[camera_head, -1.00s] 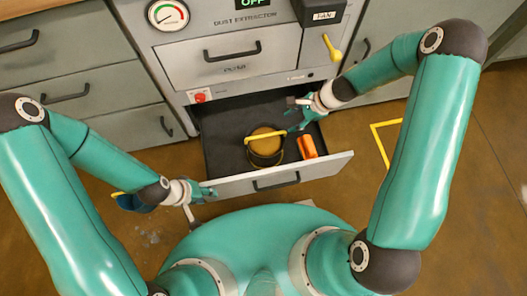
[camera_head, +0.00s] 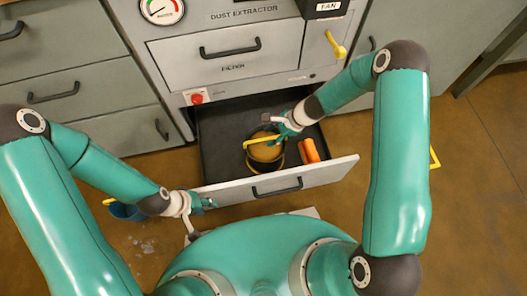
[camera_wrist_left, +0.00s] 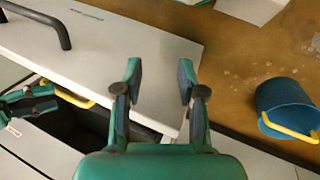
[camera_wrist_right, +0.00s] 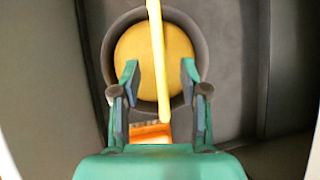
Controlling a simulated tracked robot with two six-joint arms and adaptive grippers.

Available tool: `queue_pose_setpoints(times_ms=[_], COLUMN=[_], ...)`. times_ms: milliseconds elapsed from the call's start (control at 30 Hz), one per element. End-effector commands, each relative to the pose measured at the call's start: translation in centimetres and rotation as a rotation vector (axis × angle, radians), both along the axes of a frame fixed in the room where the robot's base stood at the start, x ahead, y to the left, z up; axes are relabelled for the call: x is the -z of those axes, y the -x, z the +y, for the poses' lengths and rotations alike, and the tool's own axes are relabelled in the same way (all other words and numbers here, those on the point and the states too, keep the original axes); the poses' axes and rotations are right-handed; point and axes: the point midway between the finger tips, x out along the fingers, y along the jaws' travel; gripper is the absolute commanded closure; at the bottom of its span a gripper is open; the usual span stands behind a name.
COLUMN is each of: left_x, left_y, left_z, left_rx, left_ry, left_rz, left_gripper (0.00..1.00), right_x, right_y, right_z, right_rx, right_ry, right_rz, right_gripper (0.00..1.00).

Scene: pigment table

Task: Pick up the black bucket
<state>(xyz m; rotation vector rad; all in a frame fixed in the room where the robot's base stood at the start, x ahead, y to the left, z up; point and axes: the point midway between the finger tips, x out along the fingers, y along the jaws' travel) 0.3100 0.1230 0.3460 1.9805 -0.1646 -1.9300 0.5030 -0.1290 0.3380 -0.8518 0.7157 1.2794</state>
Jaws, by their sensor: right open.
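The black bucket (camera_head: 263,168) stands in the open drawer, filled with a yellow-brown material. Its yellow handle (camera_head: 262,140) crosses above its top. My right gripper (camera_head: 283,127) is over the bucket's far right side. In the right wrist view the gripper (camera_wrist_right: 160,70) is open, with the handle (camera_wrist_right: 156,45) running between its fingers, apparently without being clamped. The bucket's dark rim (camera_wrist_right: 201,45) shows beyond the fingertips. My left gripper (camera_head: 207,203) is by the drawer front's left end. In the left wrist view it (camera_wrist_left: 158,75) is open and empty.
The drawer front (camera_head: 225,190) stands pulled out below the dust extractor. An orange object (camera_head: 309,150) lies right of the bucket in the drawer. A blue bucket (camera_wrist_left: 285,100) with a yellow handle is on the floor at left. The drawer's left part is clear.

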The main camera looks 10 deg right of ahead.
Motion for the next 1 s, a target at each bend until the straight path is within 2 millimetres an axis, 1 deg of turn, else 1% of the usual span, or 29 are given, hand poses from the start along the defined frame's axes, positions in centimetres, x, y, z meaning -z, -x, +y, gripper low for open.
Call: queue_pose_setpoints(times_ms=[33, 100, 233, 333, 533, 800, 1000], left_x=[0.7, 1.3, 1.9, 2.0, 1.9, 1.9, 1.9], left_y=[0.0, 0.0, 0.0, 0.0, 0.0, 0.0, 0.0], left_z=[0.0, 0.0, 0.0, 0.0, 0.0, 0.0, 0.0], left_rx=[0.000, 0.000, 0.000, 0.000, 0.000, 0.000, 0.000], left_ry=[0.000, 0.000, 0.000, 0.000, 0.000, 0.000, 0.000], left_rz=[0.000, 0.000, 0.000, 0.000, 0.000, 0.000, 0.000], left_gripper=[0.60, 0.60, 0.60, 0.60, 0.60, 0.60, 0.60], right_x=[1.0, 2.1, 3.4, 3.8, 3.7, 3.7, 3.7], right_y=[-0.1, -0.2, -0.5, -0.6, -0.7, -0.7, -0.7], right_z=[0.3, 0.8, 1.7, 1.9, 2.0, 2.0, 2.0], right_rx=[-0.002, -0.003, -0.002, -0.002, -0.002, -0.002, -0.003], right_ry=[0.000, -0.001, -0.001, 0.000, 0.000, 0.000, -0.001], right_rz=[0.001, 0.002, 0.001, 0.000, 0.000, 0.000, 0.001], right_gripper=[0.56, 0.56, 0.56, 0.56, 0.56, 1.00, 1.00])
